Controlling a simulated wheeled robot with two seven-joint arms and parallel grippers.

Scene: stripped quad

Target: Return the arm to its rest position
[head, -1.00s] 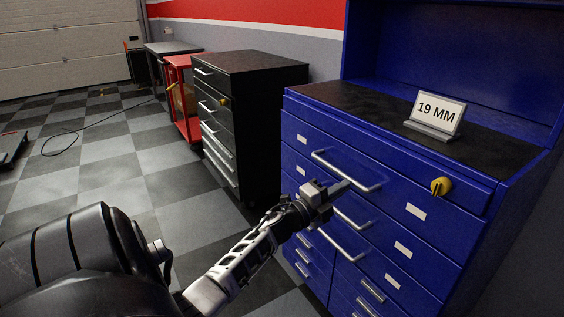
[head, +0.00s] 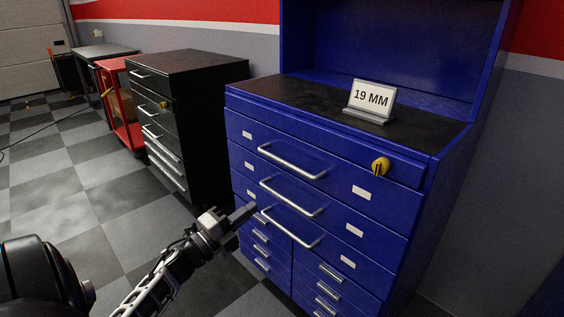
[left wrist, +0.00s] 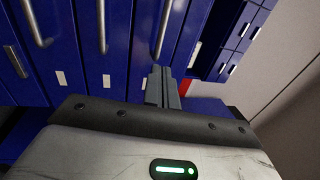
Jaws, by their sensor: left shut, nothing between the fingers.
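My left gripper (head: 240,213) reaches in from the lower left of the head view. Its two fingers are together with nothing between them. It shows in front of the left side of the blue tool cabinet (head: 300,138), near the left end of the third long handle (head: 291,231). I cannot tell the exact gap to it. In the left wrist view the closed fingers (left wrist: 162,87) point toward the blue drawer fronts (left wrist: 120,40) and their metal handles. My right gripper is not in view.
A "19 MM" sign (head: 370,99) stands on the cabinet's black top. A yellow key knob (head: 380,167) sticks out of its upper front. A black drawer cabinet (head: 200,70) and a red cart (head: 115,90) stand to the left. The checkered floor (head: 70,190) at left is open.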

